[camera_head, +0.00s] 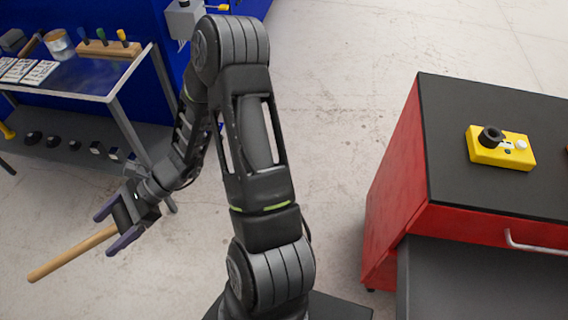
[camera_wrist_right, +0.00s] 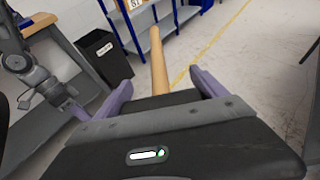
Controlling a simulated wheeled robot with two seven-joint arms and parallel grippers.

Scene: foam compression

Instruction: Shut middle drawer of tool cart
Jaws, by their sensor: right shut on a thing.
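The red tool cart (camera_head: 397,190) with a black top stands at the right in the head view. A pale bar handle (camera_head: 535,246) sits on its upper front. Below that front, a dark grey open drawer (camera_head: 480,285) juts out toward the bottom edge; its front is out of frame, and I cannot tell which drawer level it is. My right gripper (camera_head: 107,231) is far to the left of the cart, shut on a wooden stick (camera_head: 70,255). The stick (camera_wrist_right: 159,62) also shows between the purple fingers in the right wrist view.
A yellow device (camera_head: 500,150) lies on the cart top. A workbench (camera_head: 75,75) with tools stands at the left, with small dark items on its lower shelf. A dark bin (camera_wrist_right: 105,58) and blue shelving (camera_wrist_right: 145,38) show in the wrist view. Floor between bench and cart is clear.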

